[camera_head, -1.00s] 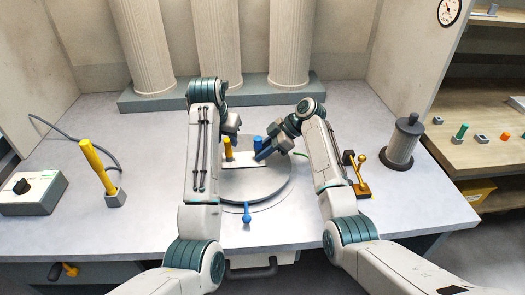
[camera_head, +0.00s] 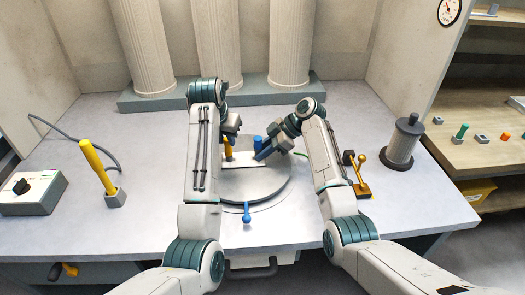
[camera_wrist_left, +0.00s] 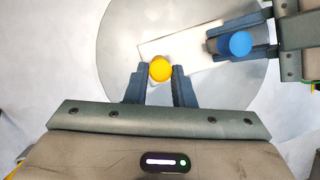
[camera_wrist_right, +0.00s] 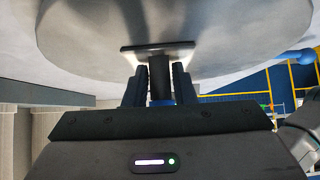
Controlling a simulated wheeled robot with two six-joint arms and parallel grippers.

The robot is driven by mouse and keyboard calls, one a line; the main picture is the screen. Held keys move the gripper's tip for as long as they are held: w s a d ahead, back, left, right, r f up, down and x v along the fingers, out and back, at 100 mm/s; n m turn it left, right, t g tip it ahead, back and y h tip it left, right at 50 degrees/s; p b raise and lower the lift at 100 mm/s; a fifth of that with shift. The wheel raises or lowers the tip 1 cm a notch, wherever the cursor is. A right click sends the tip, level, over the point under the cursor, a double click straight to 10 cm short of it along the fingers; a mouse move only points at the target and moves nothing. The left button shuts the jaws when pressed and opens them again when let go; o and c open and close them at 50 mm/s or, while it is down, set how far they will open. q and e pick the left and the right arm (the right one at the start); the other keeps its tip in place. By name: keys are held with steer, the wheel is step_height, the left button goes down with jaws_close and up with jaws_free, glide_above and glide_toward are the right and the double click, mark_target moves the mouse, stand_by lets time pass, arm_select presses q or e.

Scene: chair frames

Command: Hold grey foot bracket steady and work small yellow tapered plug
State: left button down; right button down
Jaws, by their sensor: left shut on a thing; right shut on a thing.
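A yellow plug (camera_head: 227,150) stands at the left end of a pale flat bar (camera_head: 246,160) on a round grey turntable (camera_head: 255,186). My left gripper (camera_wrist_left: 159,88) is shut on the yellow plug, whose round top (camera_wrist_left: 160,69) shows between its fingers. My right gripper (camera_wrist_right: 158,82) is shut on a blue-topped peg (camera_wrist_left: 240,44) at the bar's other end; its shaft looks dark in the right wrist view. A grey foot block (camera_head: 115,198) on the left of the table holds a leaning yellow rod (camera_head: 93,160); neither gripper is near it. The plug's lower end is hidden.
A blue knob (camera_head: 246,214) sticks out at the turntable's front. A control box (camera_head: 33,193) stands far left, a grey spool (camera_head: 404,142) and a yellow-handled lever (camera_head: 359,176) on the right. Columns (camera_head: 218,45) stand behind.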

arm_select(q)
steer(key=shift+r, duration=0.2)
arm_select(e)
steer(key=shift+f, duration=0.15)
arm_select(q)
steer(key=shift+r, duration=2.65)
arm_select(e)
steer(key=c, duration=1.1)
jaws_free()
arm_select(q)
steer(key=shift+w+f, duration=0.1)
arm_select(e)
steer(key=v, duration=1.2)
